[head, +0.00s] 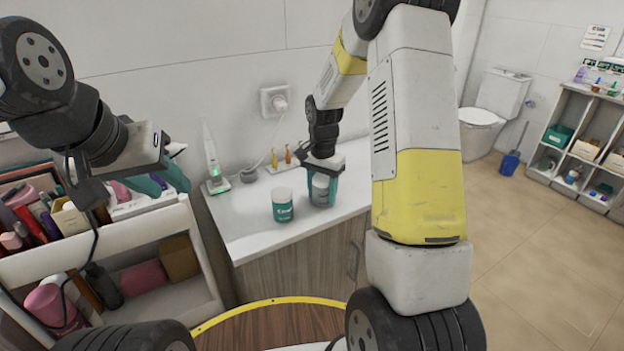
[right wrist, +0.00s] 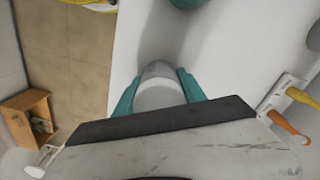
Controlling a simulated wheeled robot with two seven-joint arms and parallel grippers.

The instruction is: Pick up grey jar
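The grey jar (head: 320,188) is upright at the white counter's front part, right of a teal jar. My right gripper (head: 323,188) comes down over it, with one teal finger on each side. In the right wrist view the jar's pale lid (right wrist: 158,92) fills the space between the fingers, and no gap shows on either side. I cannot tell whether its base rests on the counter. My left gripper (head: 164,182) is open and empty, above the cosmetics cart at the left.
The teal jar (head: 283,205) stands close left of the grey jar. A white upright device (head: 213,165) with a green light and small orange and yellow items (head: 282,156) stand at the back. The cart (head: 110,240) holds several bottles and boxes. The counter front (head: 265,240) is clear.

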